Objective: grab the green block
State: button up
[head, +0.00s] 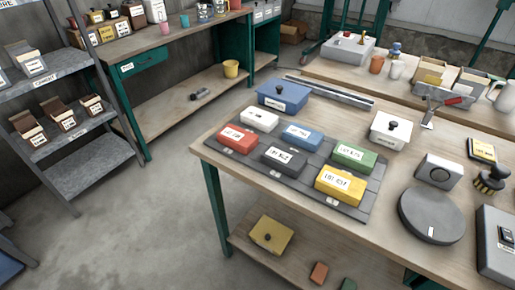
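The green block (354,157) is a flat box with a white label on top. It sits in the far right part of a dark grey tray (350,206) on the wooden workbench (400,172). A yellow block (340,184) is just in front of it, and a blue block (302,134) is to its left. A white block (259,119), a red block (238,138) and a black block (284,159) share the tray. The green block's top is unobstructed. My gripper is not in view.
A white box with a black knob (390,130) stands close behind the green block. A blue lidded box (284,97) is behind the tray. A round grey disc (431,215) and a grey device (438,171) are to the right. Open concrete floor (130,215) lies left of the bench.

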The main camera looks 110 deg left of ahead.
aim_at(362, 160)
jog(key=u, duration=3.5)
